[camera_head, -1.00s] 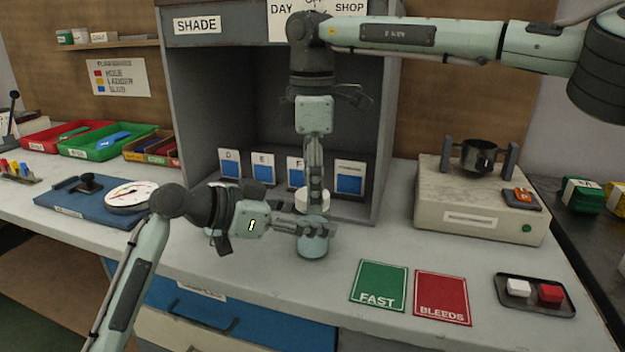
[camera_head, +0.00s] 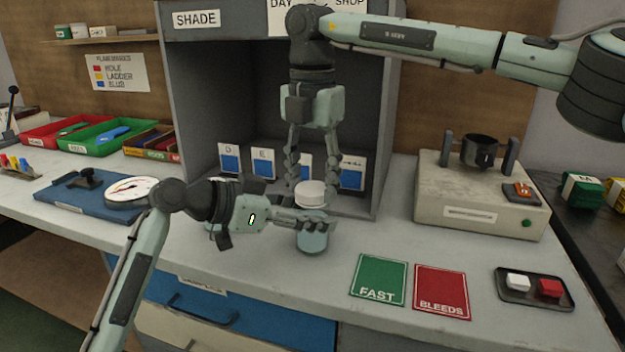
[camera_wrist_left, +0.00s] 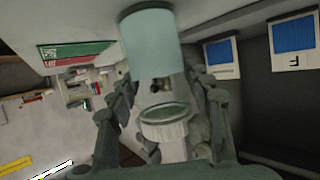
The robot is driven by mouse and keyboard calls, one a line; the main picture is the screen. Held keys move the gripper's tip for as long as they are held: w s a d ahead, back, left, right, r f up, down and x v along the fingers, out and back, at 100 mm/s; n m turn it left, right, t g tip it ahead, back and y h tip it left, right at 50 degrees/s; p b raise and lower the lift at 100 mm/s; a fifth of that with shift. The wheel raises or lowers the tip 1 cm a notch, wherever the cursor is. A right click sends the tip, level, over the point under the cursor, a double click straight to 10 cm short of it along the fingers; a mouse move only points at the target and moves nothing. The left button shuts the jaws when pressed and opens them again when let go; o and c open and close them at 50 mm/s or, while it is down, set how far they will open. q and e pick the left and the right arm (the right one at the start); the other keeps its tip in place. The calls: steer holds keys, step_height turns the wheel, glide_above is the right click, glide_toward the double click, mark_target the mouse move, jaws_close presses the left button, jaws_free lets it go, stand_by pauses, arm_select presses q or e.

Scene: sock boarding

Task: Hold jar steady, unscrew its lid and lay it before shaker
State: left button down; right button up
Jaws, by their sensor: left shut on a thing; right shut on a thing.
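The jar (camera_head: 313,241) is a pale blue-green cylinder standing upright on the table in front of the shade booth. My left gripper (camera_head: 312,224) is shut around its upper part from the left. In the left wrist view the jar (camera_wrist_left: 152,45) appears upside down. The white lid (camera_head: 311,190) is above the jar, between the fingers of my right gripper (camera_head: 311,185), which points down and is shut on it. The lid's hollow underside (camera_wrist_left: 165,112) shows in the left wrist view, apparently clear of the jar. The shaker (camera_head: 470,190), a beige box with a clamped dark cup, stands at right.
Blue sample cards (camera_head: 262,163) stand behind the lid inside the booth (camera_head: 195,110). Green FAST (camera_head: 378,278) and red BLEEDS (camera_head: 441,290) mats lie right of the jar, near a small button tray (camera_head: 535,301). The table between the mats and shaker is bare.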

steer(key=n, duration=1.2)
steer(key=shift+n, duration=0.4)
steer(key=n, duration=1.7)
steer(key=shift+r+n, duration=0.1)
steer(key=shift+n, duration=0.2)
steer(key=n, duration=0.4)
steer(key=shift+s+n, duration=0.1)
steer(key=shift+n, duration=0.2)
steer(key=n, duration=0.4)
steer(key=shift+n, duration=0.4)
steer(key=n, duration=0.3)
